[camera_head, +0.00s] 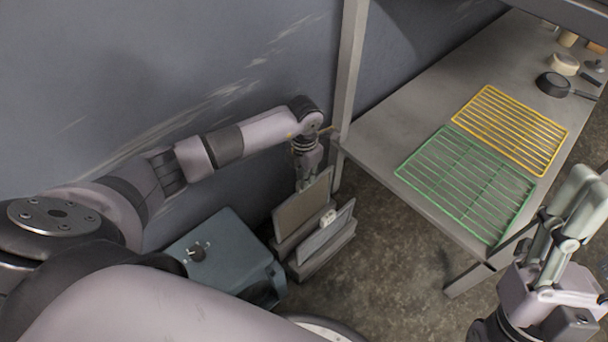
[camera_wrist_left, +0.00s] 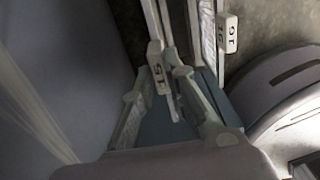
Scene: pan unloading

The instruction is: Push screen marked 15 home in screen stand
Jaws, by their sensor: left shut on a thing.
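My left gripper (camera_head: 307,184) is shut on the top of the screen marked 15 (camera_head: 301,208), a flat, upright, grey-brown panel. In the left wrist view, the fingers (camera_wrist_left: 158,98) close around its edge, beside its white tag 15 (camera_wrist_left: 156,74). The screen's lower edge is at the grey screen stand (camera_head: 322,265) on the floor; I cannot tell how deep it sits. The screen marked 16 (camera_head: 322,235) stands tilted in front, its tag 16 (camera_wrist_left: 228,34) visible in the wrist view. My right gripper (camera_head: 583,190) is over the right side, away from the stand; its jaw opening is unclear.
A blue-grey box (camera_head: 220,252) with a dark knob stands just left of the stand. A table (camera_head: 377,139) at right carries a green rack (camera_head: 468,184), a yellow rack (camera_head: 512,128) and a dark pan (camera_head: 553,84). A post (camera_head: 350,65) rises behind the left gripper. Floor right of the stand is clear.

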